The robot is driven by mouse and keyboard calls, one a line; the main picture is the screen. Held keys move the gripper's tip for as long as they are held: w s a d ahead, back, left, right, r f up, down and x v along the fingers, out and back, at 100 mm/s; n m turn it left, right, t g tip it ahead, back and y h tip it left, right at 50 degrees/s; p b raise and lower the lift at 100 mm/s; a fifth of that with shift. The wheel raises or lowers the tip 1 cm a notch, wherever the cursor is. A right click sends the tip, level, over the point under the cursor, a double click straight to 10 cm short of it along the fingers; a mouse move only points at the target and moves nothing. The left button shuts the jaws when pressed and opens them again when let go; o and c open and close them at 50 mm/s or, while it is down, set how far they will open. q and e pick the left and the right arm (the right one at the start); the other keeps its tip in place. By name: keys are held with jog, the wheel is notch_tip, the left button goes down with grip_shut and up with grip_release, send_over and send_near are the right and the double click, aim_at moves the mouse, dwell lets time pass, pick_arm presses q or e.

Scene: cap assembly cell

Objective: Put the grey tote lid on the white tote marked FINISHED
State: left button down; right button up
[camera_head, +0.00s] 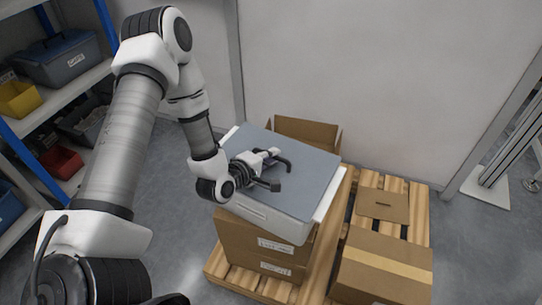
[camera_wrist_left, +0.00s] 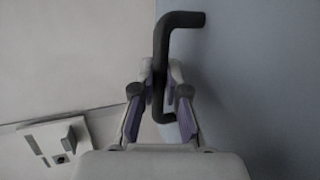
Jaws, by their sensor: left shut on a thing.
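The grey tote lid (camera_head: 309,176) is a flat blue-grey panel over the white tote (camera_head: 266,221). White strips of the tote show past the lid's right and upper left edges, so the two look slightly out of line. I cannot tell whether the lid touches the rim. My left gripper (camera_head: 273,170) is above the lid, shut on its dark handle. In the left wrist view the fingers (camera_wrist_left: 158,82) close around the bent black handle (camera_wrist_left: 183,19), with the lid (camera_wrist_left: 255,80) on the right. No FINISHED marking is readable. My right gripper is not in view.
The tote stands on stacked cardboard boxes (camera_head: 255,248) on a wooden pallet (camera_head: 213,268). An open carton (camera_head: 318,132) stands behind, and another box (camera_head: 383,268) is at the right. A blue shelf rack with bins (camera_head: 70,58) is on the left. A wall closes the back.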

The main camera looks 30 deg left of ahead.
pick_arm(q)
jog(key=c, duration=1.1)
grip_release()
jog(key=v, duration=0.7)
jog(key=shift+s, duration=0.25)
